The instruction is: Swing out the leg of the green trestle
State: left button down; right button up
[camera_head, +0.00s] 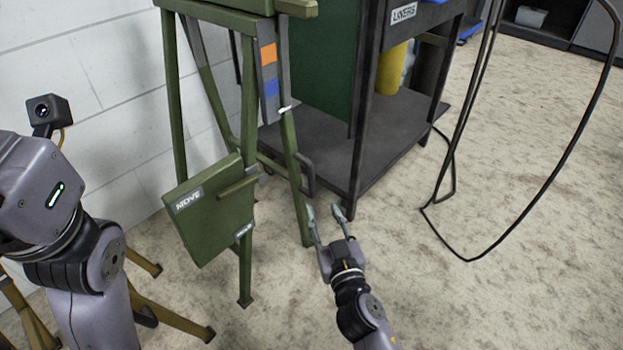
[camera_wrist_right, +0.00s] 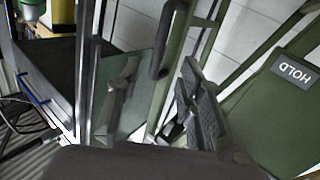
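The green trestle (camera_head: 243,100) stands left of centre in the head view, against the wall. Its right leg (camera_head: 291,165) slants down to the floor, under a grey strip with orange and blue patches. A green panel (camera_head: 215,215) marked MOVE, with a bar across it, hangs low on the trestle. My right gripper (camera_head: 324,211) is open, low and just right of that leg's lower part. I cannot tell whether it touches the leg. In the right wrist view, a green panel (camera_wrist_right: 275,110) marked HOLD shows at the right. My left arm shows at the left; its gripper is out of view.
A dark cart (camera_head: 365,150) with a low shelf, a yellow cylinder (camera_head: 392,68) and a LINERS label stands behind the gripper. A black cable (camera_head: 560,165) loops down to the floor at the right. The floor at front right is clear.

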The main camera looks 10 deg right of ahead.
aim_at(313, 185)
jog(key=w, duration=1.1)
jog(key=shift+w+a, duration=0.2)
jog(key=shift+w, duration=0.05)
grip_shut()
dwell(0.3)
